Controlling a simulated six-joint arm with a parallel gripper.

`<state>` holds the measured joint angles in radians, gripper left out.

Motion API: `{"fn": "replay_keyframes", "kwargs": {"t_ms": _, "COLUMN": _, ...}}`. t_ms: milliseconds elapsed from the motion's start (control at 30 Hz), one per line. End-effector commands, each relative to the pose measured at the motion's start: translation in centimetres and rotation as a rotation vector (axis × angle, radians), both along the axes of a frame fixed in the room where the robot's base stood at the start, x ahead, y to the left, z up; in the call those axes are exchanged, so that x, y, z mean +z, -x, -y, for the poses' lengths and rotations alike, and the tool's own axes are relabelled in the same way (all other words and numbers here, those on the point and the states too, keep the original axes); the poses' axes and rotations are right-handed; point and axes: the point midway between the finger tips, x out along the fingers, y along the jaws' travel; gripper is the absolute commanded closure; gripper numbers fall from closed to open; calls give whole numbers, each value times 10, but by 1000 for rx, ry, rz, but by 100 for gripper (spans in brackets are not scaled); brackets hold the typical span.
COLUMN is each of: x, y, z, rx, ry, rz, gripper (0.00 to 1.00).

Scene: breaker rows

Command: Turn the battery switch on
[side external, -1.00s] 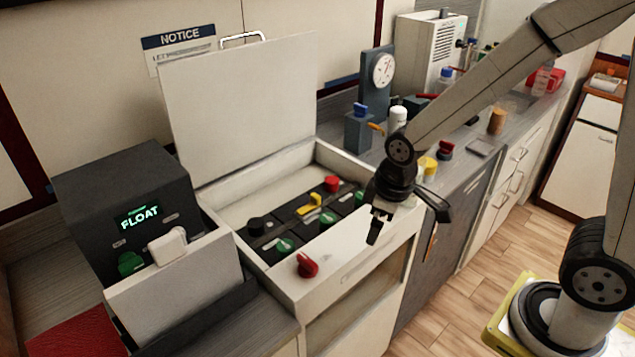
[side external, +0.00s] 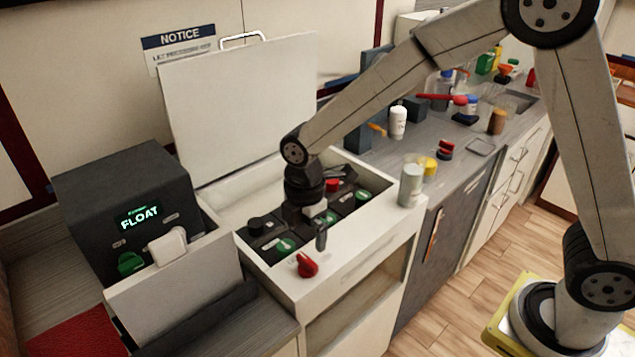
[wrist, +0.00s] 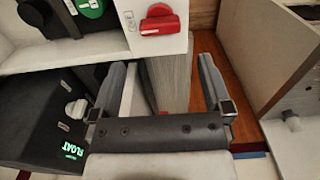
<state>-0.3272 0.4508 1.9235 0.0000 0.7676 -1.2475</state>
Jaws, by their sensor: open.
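A red rotary knob (side external: 307,265), which looks like the battery switch, sits on the white front rim of the open box (side external: 345,262). It also shows at the top of the wrist view (wrist: 159,22), with its bar lying nearly level in that picture. My gripper (side external: 311,226) hangs over the box, up and slightly right of the knob in the side view. In the wrist view my open, empty jaws (wrist: 162,65) lie below the knob and apart from it.
A dark charger (side external: 125,200) reading FLOAT stands left. A pale cylinder (side external: 411,185) stands at the box's right end. Bottles crowd the counter behind.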

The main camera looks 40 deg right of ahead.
Motion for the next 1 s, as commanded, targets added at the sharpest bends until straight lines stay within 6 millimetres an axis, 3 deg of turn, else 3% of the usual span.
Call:
{"fn": "replay_keyframes", "kwargs": {"t_ms": 267, "x": -13, "y": 1, "z": 1, "rx": -3, "ry": 1, "rz": -3, "gripper": 0}}
{"fn": "replay_keyframes", "kwargs": {"t_ms": 733, "x": -65, "y": 1, "z": 1, "rx": -4, "ry": 2, "rz": -2, "gripper": 0}}
{"fn": "replay_keyframes", "kwargs": {"t_ms": 1000, "x": -78, "y": 0, "z": 1, "rx": -4, "ry": 2, "rz": 0, "gripper": 0}}
